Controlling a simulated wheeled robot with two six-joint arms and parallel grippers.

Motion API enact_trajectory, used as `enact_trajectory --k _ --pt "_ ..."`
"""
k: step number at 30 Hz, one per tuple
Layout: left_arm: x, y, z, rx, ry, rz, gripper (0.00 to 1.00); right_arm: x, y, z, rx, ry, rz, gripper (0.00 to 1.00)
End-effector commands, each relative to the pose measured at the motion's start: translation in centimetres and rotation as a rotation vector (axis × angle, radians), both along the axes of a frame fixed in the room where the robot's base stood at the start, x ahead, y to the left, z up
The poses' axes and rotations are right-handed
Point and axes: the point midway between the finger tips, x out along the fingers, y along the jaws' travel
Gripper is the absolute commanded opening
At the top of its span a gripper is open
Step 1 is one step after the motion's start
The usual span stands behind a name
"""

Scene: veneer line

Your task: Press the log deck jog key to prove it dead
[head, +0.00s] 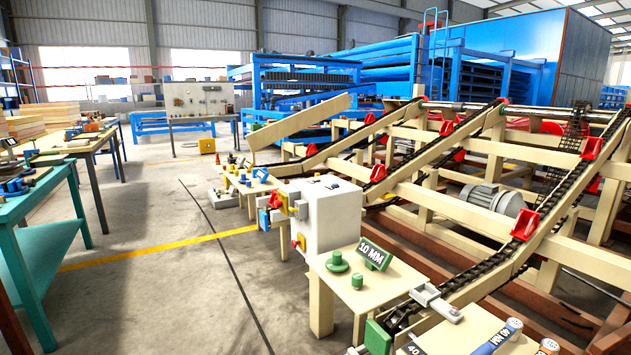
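The log deck (455,205) fills the right side of the head view, with cream beams, sloping black chains and red dogs. A white control box (335,216) stands at its near left end. The box's left side carries a red and yellow part (280,199), a blue part (263,219) and a yellow part with red (299,243). These are small and seen at a slant, and I cannot tell which, if any, is the jog key. Neither of my grippers is in view.
A cream stand (388,292) with a green "10 MM" sign (375,254) and green knobs stands in front of the box. A teal bench (40,195) is at left. The floor (165,290) between is open, with a yellow line (160,248). A grey motor (493,199) sits in the deck.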

Motion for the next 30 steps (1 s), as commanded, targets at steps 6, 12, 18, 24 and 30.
enact_trajectory --k 6,12,18,24,30 --pt "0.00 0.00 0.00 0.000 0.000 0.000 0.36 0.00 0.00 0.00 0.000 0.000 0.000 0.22" --pt "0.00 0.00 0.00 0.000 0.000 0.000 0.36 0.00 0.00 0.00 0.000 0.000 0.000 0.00" --pt "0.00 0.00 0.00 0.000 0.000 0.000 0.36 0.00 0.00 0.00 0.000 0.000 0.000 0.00" --pt "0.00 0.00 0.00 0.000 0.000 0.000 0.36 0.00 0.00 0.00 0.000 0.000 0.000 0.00" --pt "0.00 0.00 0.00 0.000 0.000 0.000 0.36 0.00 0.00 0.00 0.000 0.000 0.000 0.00"
